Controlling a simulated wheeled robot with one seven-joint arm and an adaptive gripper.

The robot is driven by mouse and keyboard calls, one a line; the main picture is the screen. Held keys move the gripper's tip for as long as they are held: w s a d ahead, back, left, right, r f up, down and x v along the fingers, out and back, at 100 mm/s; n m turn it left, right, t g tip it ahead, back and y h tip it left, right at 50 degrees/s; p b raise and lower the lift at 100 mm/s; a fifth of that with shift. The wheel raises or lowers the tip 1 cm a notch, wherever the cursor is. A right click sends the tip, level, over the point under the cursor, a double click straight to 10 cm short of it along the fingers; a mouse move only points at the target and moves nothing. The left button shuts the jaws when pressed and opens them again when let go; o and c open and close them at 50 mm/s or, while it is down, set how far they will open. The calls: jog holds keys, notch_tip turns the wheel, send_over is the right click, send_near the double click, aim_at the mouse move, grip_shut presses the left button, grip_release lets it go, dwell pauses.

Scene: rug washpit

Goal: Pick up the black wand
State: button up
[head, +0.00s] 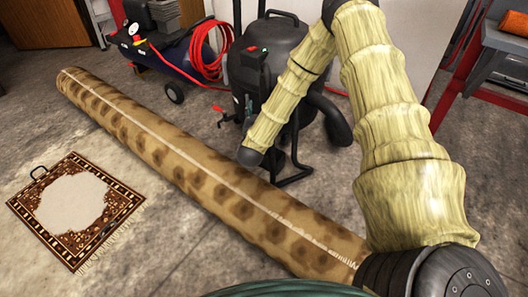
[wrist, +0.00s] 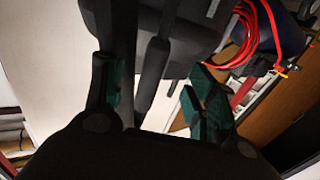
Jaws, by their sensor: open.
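In the wrist view, my gripper (wrist: 155,95) is open, with a teal-padded finger on each side. A dark rod (wrist: 158,60), which looks like the black wand, comes down from the top between the fingers and ends in a rounded tip. A second dark upright bar (wrist: 122,50) runs beside it, close to the left finger; I cannot tell whether it touches. The fingers are not closed on the rod. In the head view, my sleeved arm reaches down to the black vacuum (head: 268,50); the wand cannot be made out clearly there.
A long rolled rug (head: 180,150) lies diagonally across the floor in front of the vacuum. A blue compressor (head: 185,60) with a coiled red hose (head: 212,48) stands behind. A small patterned rug (head: 75,205) lies left. A red-framed cart (head: 490,95) stands right.

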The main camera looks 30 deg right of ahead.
aim_at(264, 98)
jog(key=shift+b+x, duration=0.45)
jog(key=shift+x, duration=1.1)
jog(key=b+x, duration=0.3)
jog(key=shift+w+d+f, duration=0.1)
jog(key=shift+d+f, duration=0.15)
jog(key=shift+d, duration=0.15)
jog(key=shift+w+d+r+b, duration=0.2)
jog(key=shift+w+d+b, duration=0.2)
jog(key=shift+w, duration=0.2)
jog(key=c, duration=1.1)
